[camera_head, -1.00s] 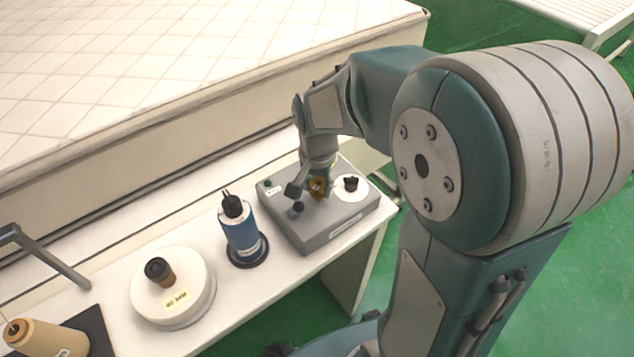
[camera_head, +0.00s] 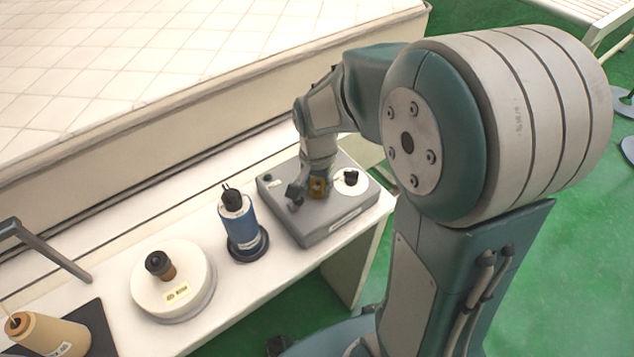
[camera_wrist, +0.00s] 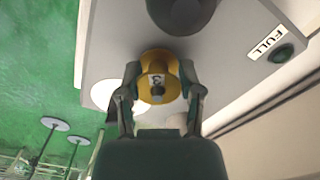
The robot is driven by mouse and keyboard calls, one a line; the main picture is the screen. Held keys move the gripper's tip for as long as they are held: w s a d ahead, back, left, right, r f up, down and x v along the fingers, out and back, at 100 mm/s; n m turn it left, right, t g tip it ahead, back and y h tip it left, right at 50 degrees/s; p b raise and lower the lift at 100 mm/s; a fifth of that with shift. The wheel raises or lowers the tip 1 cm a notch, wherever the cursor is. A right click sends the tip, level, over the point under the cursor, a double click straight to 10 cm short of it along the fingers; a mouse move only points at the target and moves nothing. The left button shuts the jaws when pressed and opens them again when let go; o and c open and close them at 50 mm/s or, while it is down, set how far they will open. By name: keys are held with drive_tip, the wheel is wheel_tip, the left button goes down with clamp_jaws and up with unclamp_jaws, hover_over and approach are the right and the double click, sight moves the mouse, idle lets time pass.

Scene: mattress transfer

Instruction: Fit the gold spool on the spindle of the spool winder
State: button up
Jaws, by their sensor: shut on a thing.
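The gold spool (camera_wrist: 158,66) is between the two fingers of my gripper (camera_wrist: 160,98), which is shut on it. In the head view the spool (camera_head: 318,187) is small and partly covered by my gripper (camera_head: 308,188), over the top of the grey spool winder (camera_head: 335,222). A white disc with a black knob (camera_head: 351,177) is on the winder, to the right of the spool. In the wrist view the spool partly covers the white disc (camera_wrist: 103,95). I cannot make out the spindle for sure, or whether the spool touches the winder.
A dark round post (camera_wrist: 182,10) stands close beyond the spool. A blue spool (camera_head: 238,222) stands left of the winder, then a white round base (camera_head: 190,298) with a brown post and a tan cone (camera_head: 45,335). The mattress (camera_head: 130,80) lies behind.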

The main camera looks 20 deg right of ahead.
sight(317, 181)
drive_tip(key=shift+f, duration=0.4)
drive_tip(key=o, duration=1.1)
wheel_tip(317, 181, up, 12)
drive_tip(key=shift+f, duration=0.1)
